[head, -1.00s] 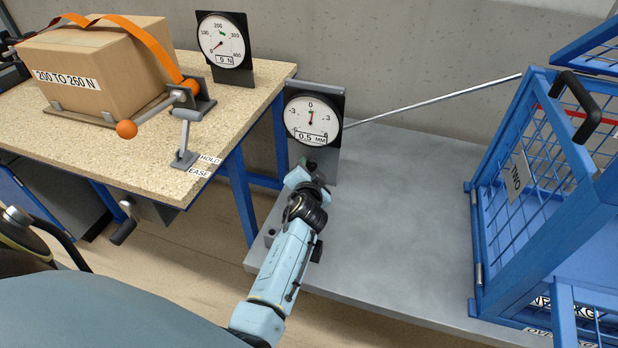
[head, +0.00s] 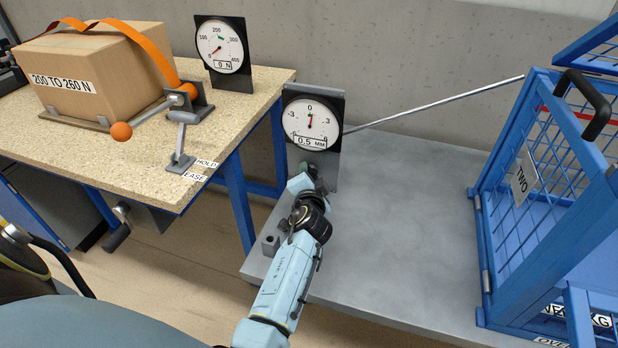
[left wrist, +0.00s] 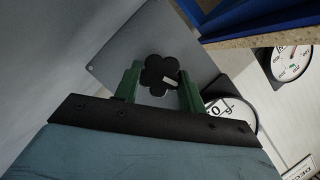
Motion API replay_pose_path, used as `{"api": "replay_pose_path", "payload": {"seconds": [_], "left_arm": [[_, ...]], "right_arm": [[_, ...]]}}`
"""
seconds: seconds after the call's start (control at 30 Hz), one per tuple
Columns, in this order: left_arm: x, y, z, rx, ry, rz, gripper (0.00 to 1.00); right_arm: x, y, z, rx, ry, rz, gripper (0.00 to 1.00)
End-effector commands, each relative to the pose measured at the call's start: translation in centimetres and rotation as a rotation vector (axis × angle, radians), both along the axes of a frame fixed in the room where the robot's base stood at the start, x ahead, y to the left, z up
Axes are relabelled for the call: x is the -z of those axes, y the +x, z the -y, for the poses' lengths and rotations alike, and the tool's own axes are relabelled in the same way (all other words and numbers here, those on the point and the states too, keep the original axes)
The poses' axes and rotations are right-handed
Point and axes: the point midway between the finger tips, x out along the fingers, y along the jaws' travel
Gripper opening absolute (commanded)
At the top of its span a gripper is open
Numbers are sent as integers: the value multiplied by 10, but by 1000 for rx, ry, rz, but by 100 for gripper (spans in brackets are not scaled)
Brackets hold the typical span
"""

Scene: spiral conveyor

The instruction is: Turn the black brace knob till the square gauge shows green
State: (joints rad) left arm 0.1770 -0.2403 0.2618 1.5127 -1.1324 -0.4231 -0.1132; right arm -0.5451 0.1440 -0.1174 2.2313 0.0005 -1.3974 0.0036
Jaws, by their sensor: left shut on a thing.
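The black lobed knob (left wrist: 160,72) shows in the left wrist view in front of a grey plate, with a pale mark on it. The green fingers of my left gripper (left wrist: 161,88) stand on either side and are shut on it. In the head view my left gripper (head: 314,172) is just below the brace gauge (head: 311,124) and hides the knob. This round white dial on a dark plate reads 0.5 MM; its needle points nearly straight up, beside a small green mark at 0. My right gripper is not in view.
A metal rod (head: 440,103) runs from beside the gauge to a blue mesh cage (head: 528,185) marked TWO. At left, a wooden bench (head: 130,145) carries a strapped carton (head: 98,70), an orange-knobbed lever and a force gauge (head: 222,48). The grey platform (head: 400,210) between is clear.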

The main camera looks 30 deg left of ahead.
Motion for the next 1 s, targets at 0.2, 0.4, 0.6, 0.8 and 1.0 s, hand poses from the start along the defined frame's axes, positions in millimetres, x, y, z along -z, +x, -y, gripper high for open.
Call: {"api": "replay_pose_path", "payload": {"seconds": [0.2,0.4,0.6,0.8,1.0], "left_arm": [[0,0,1,2,0,1,57],[0,0,0,1,-1,1,62],[-1,0,0,0,-13,3,62],[-5,0,-1,0,-111,25,62],[-8,0,-2,-1,-271,64,62]], "right_arm": [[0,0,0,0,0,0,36],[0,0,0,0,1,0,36],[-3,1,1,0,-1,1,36],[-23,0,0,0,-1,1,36],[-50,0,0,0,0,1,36]]}}
